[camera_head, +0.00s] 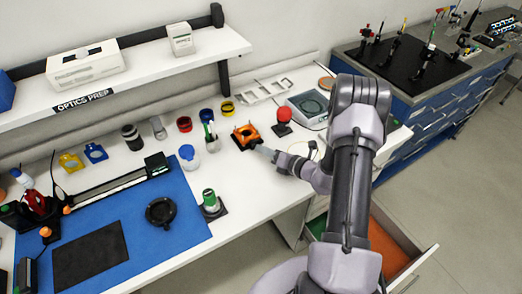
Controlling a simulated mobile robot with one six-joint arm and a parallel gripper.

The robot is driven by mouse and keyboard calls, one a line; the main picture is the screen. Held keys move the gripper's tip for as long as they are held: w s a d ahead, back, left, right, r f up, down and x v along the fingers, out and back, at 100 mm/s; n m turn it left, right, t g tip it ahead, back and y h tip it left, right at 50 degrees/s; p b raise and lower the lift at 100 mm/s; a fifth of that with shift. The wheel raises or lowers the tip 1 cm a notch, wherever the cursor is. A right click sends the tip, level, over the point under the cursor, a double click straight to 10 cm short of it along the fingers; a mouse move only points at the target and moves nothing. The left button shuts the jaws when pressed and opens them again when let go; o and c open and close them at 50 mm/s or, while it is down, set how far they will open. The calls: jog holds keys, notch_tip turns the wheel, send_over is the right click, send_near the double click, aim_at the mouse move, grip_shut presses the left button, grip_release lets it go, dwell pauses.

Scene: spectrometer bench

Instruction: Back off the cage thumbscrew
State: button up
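A small orange piece (246,132) on a dark base stands on the white bench, left of my arm. It may be the cage, but I cannot tell for sure. No thumbscrew can be made out at this size.
A red knob (284,115) on a dark base and a scale (308,106) stand behind the gripper. A blue mat (185,225) covers the front left. An open drawer (420,262) juts out at right.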

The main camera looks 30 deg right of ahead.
jog(key=shift+x, duration=1.1)
jog(key=shift+c, duration=0.4)
grip_shut()
